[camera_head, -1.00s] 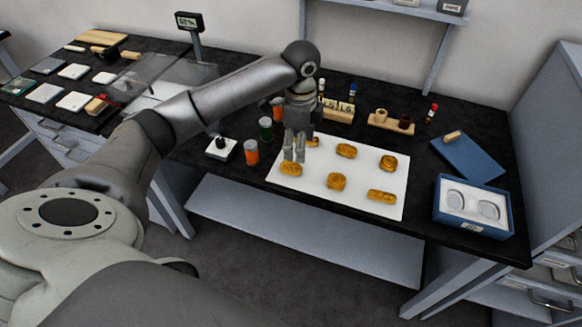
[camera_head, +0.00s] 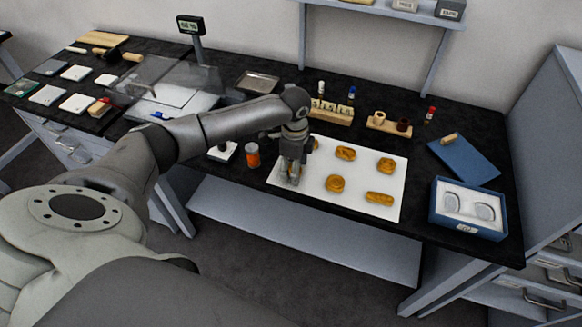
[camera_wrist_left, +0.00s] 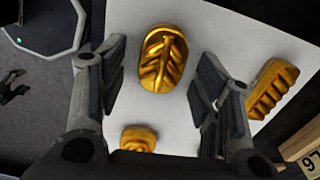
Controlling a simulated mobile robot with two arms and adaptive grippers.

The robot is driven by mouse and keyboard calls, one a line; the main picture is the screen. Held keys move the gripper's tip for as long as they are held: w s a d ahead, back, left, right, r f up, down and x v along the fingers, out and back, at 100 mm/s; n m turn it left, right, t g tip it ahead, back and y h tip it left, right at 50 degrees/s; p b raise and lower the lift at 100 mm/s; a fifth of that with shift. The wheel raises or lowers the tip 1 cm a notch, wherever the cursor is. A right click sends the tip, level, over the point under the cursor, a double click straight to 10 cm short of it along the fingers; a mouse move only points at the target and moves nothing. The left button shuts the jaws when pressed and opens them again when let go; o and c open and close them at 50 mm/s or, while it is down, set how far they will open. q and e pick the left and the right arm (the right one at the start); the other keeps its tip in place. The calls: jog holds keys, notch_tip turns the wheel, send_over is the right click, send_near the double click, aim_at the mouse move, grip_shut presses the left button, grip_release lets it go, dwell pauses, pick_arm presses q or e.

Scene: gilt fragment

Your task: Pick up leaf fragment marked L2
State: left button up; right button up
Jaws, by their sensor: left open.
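Gold leaf-veined fragment (camera_wrist_left: 163,58) lies on a white sheet (camera_wrist_left: 205,25) between my left gripper's fingers in the left wrist view. No L2 mark is readable on it. My left gripper (camera_head: 289,181) is open, pointing down over the left part of the white sheet (camera_head: 360,207) in the head view, and mostly hides the fragment there. Its open fingers (camera_wrist_left: 163,78) show apart on either side of the fragment, with no visible grip on it. My right gripper is in neither view.
Other gold fragments lie close by: one at the back (camera_head: 345,153), one in front (camera_head: 335,184), and several to the right. An orange-labelled jar (camera_head: 252,156) stands left of the sheet. A blue box (camera_head: 468,225) stands to its right.

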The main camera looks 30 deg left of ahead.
pick_arm(q)
jog(key=shift+f, duration=0.1)
jog(key=shift+c, duration=0.4)
jog(key=c, duration=0.8)
jog(key=shift+c, duration=0.2)
